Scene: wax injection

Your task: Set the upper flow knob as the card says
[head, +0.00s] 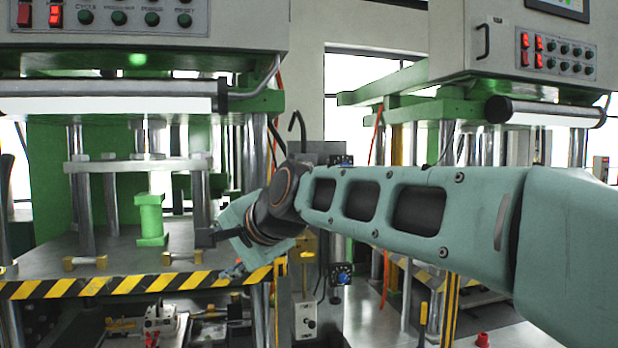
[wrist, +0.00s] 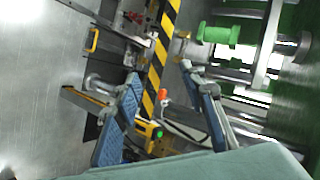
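Two blue-and-black knobs sit one above the other on a narrow grey stand between the two presses in the head view. The upper flow knob (head: 341,160) is just above my forearm, and the lower knob (head: 343,275) is below it. Their settings are too small to read. I cannot make out a readable card in either view. My gripper (wrist: 160,72) is open and empty in the wrist view, its blue-padded fingers spread apart. In the head view my gripper (head: 222,255) is left of the knobs, over the left press's front edge and apart from both knobs.
The left press table has a yellow-black striped edge (head: 130,284) and a green spool-shaped part (head: 150,220) on it. A white box with a black knob (head: 306,318) is below the stand. The right press (head: 470,150) stands behind my arm. Orange hoses hang near the stand.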

